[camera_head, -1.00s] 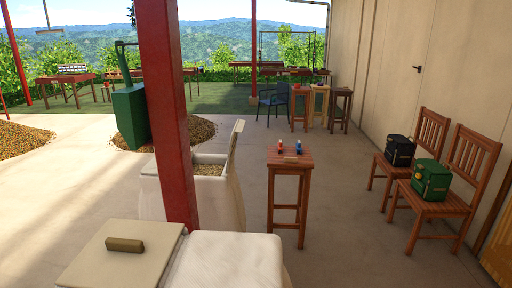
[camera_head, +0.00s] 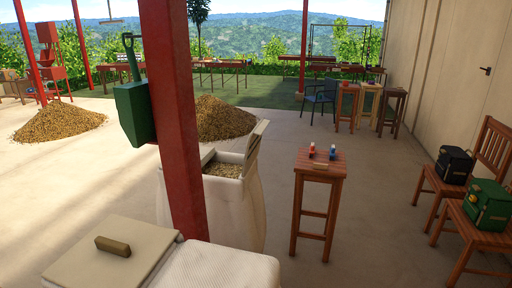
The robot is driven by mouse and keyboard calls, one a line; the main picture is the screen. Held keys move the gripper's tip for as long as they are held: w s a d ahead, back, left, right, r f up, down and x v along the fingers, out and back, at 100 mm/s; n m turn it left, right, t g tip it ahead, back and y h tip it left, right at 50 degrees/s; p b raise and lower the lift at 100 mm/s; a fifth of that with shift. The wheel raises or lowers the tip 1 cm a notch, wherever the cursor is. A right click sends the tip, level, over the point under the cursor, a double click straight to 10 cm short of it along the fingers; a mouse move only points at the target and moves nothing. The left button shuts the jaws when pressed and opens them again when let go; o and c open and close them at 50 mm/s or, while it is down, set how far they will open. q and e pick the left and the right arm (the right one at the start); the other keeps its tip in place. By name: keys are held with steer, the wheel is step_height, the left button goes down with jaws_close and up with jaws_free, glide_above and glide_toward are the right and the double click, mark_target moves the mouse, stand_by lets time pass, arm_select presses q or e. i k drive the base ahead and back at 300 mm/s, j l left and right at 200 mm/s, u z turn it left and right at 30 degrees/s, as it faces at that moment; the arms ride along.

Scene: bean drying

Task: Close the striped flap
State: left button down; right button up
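I cannot make out a clearly striped flap in the head view. A black bag or case (camera_head: 454,165) sits on the far wooden chair at the right. A green one (camera_head: 487,205) with small yellowish details sits on the nearer chair. Whether either has a striped flap is too small to tell. Neither of my grippers is in view.
A red post (camera_head: 182,120) stands close in front. A pale lidded box (camera_head: 75,262) and white sacks (camera_head: 248,205) are near it. A wooden stool (camera_head: 320,177) with small items stands right of centre. Open concrete floor lies between stool and chairs (camera_head: 488,145).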

mark_target(254, 142)
steer(key=z, duration=0.75)
steer(key=i+l+z, duration=0.25)
steer(key=l, duration=0.2)
steer(key=i+l+z, duration=0.2)
steer(key=l, duration=0.25)
steer(key=i+l+z, duration=0.25)
steer(key=l, duration=0.2)
steer(key=i+l+u, duration=0.25)
steer(key=i, duration=0.25)
steer(key=i+l+u, duration=0.25)
steer(key=i, duration=0.25)
steer(key=i+j+u, duration=0.1)
steer(key=u, duration=0.3)
steer(key=i+u, duration=0.25)
steer(key=u, duration=0.2)
steer(key=i+u, duration=0.15)
steer(key=u, duration=0.25)
steer(key=i+u, duration=0.2)
steer(key=u, duration=0.25)
steer(key=i+l+u, duration=0.15)
steer(key=u, duration=0.25)
